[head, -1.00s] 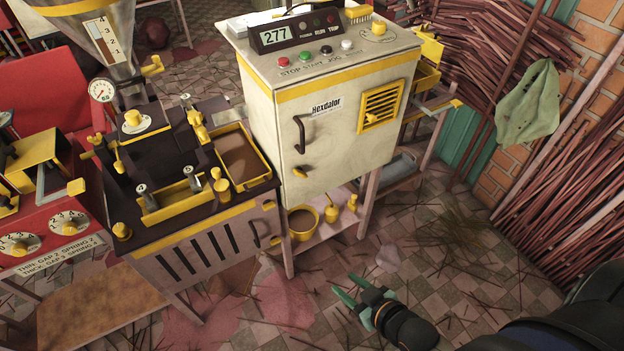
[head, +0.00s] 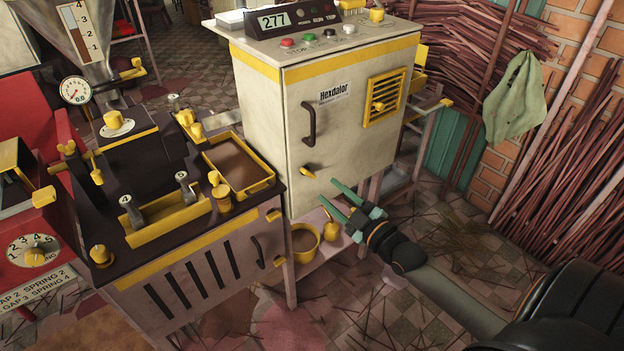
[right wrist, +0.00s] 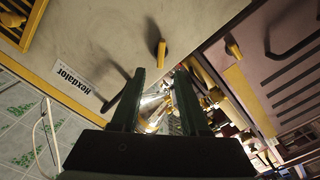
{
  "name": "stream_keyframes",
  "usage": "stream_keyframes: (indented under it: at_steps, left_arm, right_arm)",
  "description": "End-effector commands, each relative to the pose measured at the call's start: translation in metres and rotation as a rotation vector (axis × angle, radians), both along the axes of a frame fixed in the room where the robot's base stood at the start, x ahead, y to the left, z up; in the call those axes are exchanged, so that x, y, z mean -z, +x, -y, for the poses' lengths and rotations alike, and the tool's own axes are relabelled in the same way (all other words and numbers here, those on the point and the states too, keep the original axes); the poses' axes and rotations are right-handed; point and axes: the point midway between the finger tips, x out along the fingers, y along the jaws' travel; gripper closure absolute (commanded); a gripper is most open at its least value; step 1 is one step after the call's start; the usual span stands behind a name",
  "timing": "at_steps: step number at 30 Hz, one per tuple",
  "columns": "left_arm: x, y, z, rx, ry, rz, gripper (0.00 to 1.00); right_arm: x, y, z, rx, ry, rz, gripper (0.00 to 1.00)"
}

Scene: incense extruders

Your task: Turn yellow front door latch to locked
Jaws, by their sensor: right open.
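The yellow front door latch (head: 308,171) is a small lever low on the left side of the pale Hexdalor cabinet door (head: 345,135). It lies at a slant in the head view. My right gripper (head: 328,191), with green fingers, is open and empty, just below and right of the latch in the head view. In the right wrist view the latch (right wrist: 162,53) shows just past the gap between the two fingertips (right wrist: 160,72). I see no clear contact. My left gripper is not in view.
A dark door handle (head: 308,123) stands above the latch, and a yellow vent (head: 385,97) is to its right. A dark-topped machine (head: 190,250) adjoins on the left. A yellow bowl (head: 304,240) sits on the shelf below. Sticks lean at the right wall.

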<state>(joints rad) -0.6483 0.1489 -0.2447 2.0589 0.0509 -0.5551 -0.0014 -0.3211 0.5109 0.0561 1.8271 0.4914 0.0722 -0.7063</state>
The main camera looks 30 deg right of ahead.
Motion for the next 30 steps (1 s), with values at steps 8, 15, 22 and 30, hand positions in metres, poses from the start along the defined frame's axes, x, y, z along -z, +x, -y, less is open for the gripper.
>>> stream_keyframes:
  at_steps: [8,15,22,30]
  left_arm:
    - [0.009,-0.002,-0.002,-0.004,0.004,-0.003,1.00]
    - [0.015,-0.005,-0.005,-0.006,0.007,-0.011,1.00]
    - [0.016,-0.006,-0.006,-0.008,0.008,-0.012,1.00]
    - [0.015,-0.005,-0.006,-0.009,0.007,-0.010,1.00]
  right_arm:
    - [0.001,0.047,-0.004,0.000,0.001,0.001,0.55]
    - [0.001,0.073,-0.006,-0.001,0.002,-0.001,0.55]
    - [0.001,0.079,-0.007,-0.001,0.001,-0.002,0.55]
    - [0.001,0.079,-0.007,-0.001,0.001,-0.002,0.64]
